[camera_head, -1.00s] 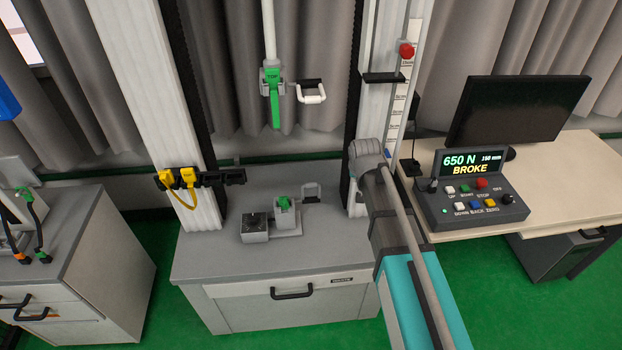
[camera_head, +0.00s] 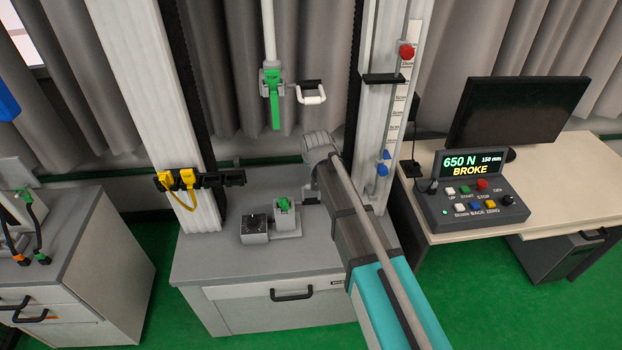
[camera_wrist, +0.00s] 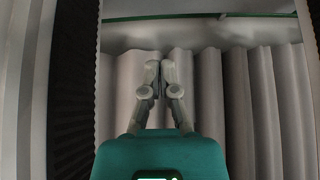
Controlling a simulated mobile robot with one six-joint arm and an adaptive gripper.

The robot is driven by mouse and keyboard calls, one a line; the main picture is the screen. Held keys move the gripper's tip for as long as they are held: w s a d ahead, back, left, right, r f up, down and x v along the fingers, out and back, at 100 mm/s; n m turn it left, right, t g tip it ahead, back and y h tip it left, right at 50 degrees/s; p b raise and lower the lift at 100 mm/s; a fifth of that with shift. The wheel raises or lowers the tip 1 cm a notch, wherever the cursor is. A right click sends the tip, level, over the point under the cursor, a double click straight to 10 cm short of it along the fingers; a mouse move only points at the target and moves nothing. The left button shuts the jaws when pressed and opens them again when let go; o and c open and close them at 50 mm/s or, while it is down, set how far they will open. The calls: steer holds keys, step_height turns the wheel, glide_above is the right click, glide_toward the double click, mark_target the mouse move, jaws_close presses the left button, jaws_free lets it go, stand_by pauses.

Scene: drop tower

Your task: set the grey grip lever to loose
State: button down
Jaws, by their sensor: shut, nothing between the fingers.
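The upper grip (camera_head: 271,82) hangs in the drop tower, with a green part and a pale looped lever (camera_head: 314,99) to its right. The lower grip (camera_head: 284,212) stands on the cabinet top and has a green jaw. Its looped handle, to the right, is now mostly hidden behind my arm. I cannot tell for sure which of these is the grey grip lever. In the wrist view my gripper (camera_wrist: 160,72) is shut and empty, facing the grey curtain, with no lever there.
White tower columns stand left (camera_head: 160,110) and right (camera_head: 382,120). A control box (camera_head: 472,195) reads "650 N, 150 mm, BROKE" beside a monitor (camera_head: 520,110). The cabinet top's front is clear.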

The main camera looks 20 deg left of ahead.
steer(key=shift+f, duration=0.1)
steer(key=shift+w+a+f+b, duration=0.15)
steer(key=shift+w+f+b, duration=0.15)
steer(key=shift+f+b, duration=1.25)
steer(key=shift+w+a+f+b, duration=0.1)
steer(key=shift+w+f+b, duration=0.2)
steer(key=shift+f+b, duration=1.2)
steer(key=shift+w+a+f+b, duration=0.15)
steer(key=shift+w+f+b, duration=0.15)
steer(key=shift+f+b, duration=1.25)
steer(key=shift+s+a, duration=0.15)
steer(key=shift+s, duration=0.15)
steer(key=shift+b, duration=0.3)
